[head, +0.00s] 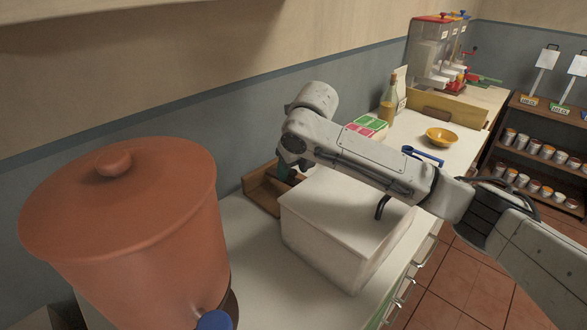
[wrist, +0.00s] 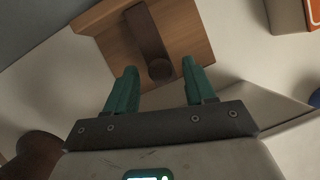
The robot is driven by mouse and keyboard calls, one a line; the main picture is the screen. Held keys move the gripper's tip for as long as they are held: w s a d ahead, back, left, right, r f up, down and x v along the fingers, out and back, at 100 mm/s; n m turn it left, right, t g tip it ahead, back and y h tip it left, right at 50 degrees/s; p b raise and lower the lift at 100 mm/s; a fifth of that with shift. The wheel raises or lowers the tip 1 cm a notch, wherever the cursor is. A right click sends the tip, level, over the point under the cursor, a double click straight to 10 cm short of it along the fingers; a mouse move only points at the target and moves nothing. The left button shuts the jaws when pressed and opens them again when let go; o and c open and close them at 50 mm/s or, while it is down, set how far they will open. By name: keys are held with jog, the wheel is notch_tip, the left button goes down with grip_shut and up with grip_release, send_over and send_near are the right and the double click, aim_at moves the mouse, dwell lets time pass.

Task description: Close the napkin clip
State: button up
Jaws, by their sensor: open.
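The napkin clip looks like a brown wooden holder (head: 262,190) on the counter by the wall, partly hidden by my arm and the white box. In the wrist view, the wooden holder (wrist: 188,25) fills the upper middle, with a darker brown bar (wrist: 148,35) ending in a round knob (wrist: 159,69). I cannot tell how far the bar is raised. My gripper (wrist: 160,72) is open, its green fingers apart on either side of the knob in the picture. I cannot tell whether they touch it. In the head view my gripper (head: 284,173) is above the holder.
A white lidded box (head: 335,225) stands close on the near right. A large terracotta pot (head: 130,235) is at the left. Farther along the counter are a bottle (head: 388,105), a yellow bowl (head: 441,137) and dispensers (head: 432,50). The wall is close behind the holder.

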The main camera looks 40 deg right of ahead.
jog(key=v, duration=1)
jog(key=shift+r, duration=0.2)
jog(key=shift+s, duration=0.1)
